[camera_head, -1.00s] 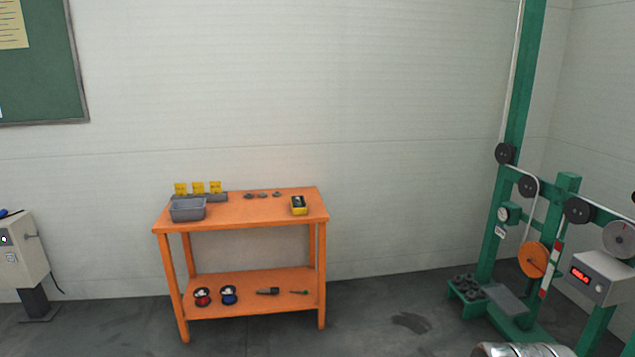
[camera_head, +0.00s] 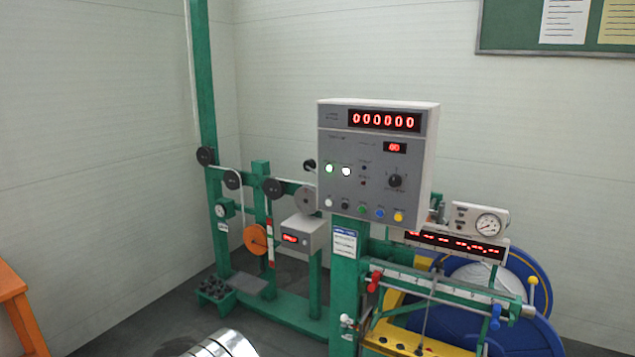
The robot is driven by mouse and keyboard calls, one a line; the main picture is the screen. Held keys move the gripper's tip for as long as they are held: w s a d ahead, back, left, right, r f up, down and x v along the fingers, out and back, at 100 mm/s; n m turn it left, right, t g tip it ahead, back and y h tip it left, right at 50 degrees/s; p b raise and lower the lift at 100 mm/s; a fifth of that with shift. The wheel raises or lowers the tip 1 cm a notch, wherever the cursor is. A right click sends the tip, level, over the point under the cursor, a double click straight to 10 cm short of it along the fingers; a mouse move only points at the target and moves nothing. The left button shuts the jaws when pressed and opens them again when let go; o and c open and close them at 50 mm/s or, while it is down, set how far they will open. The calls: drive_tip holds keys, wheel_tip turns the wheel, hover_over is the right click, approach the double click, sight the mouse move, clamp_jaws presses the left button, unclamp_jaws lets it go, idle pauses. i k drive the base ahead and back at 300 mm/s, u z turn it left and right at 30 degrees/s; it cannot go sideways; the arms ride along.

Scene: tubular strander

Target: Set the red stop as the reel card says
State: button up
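The red stop (camera_head: 374,281) sits near the left end of a grey rail (camera_head: 440,285) on the green machine. A blue stop (camera_head: 496,314) sits near the rail's right end. A large blue reel (camera_head: 540,310) stands behind the rail, partly hidden by it. A small white card with a blue heading (camera_head: 344,242) is on the green post below the control panel. I cannot tell whether it is the reel card, and its text is too small to read. My gripper is not in view.
A grey control panel (camera_head: 375,215) shows a red 000000 display above buttons and a knob. A round gauge (camera_head: 488,224) is to its right. Green frame with pulleys stands at left. A shiny metal cylinder (camera_head: 225,345) is at the bottom. An orange table (camera_head: 10,285) edges in left.

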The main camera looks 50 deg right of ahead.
sight(376, 275)
drive_tip(key=z, duration=1.9)
